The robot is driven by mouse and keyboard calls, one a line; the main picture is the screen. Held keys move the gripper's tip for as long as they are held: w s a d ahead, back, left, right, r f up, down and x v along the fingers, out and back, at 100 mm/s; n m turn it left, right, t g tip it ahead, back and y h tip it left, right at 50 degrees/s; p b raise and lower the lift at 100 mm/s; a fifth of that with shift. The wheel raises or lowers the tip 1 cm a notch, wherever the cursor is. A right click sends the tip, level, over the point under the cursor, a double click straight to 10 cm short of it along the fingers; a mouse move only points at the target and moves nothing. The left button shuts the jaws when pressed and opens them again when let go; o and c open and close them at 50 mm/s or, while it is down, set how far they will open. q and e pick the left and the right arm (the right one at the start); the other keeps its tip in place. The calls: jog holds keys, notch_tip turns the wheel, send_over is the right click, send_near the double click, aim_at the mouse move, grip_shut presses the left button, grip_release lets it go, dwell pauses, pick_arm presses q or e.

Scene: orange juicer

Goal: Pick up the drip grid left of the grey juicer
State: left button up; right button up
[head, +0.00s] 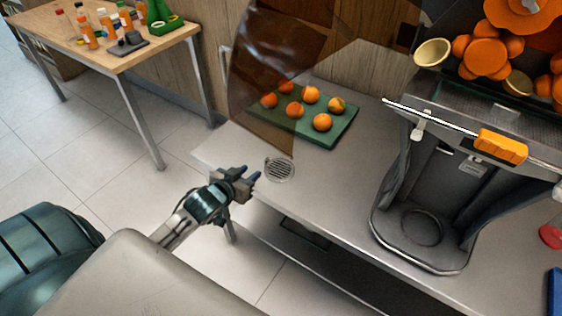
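The drip grid (280,169) is a small round slotted grey disc. It lies flat on the steel counter (335,190), near its front-left edge, to the left of the grey juicer (425,190). My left gripper (254,177) is just left of the grid, at the counter's edge, with its dark fingertips pointing toward it. The fingers look apart with nothing between them. I cannot tell whether a fingertip touches the grid. My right gripper is not in the view.
A green tray (343,137) with several oranges stands behind the grid, partly behind a brown translucent panel (270,80). A wooden table (150,50) with bottles stands at the far left. A red object (551,235) and a blue object (555,292) are at the right edge. Counter between grid and juicer is clear.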

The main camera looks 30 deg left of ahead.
aim_at(265, 161)
pick_arm(q)
jog(key=x, duration=0.4)
jog(key=shift+w+r, duration=0.1)
jog(key=shift+w, duration=0.25)
jog(key=shift+x, duration=3.05)
grip_shut()
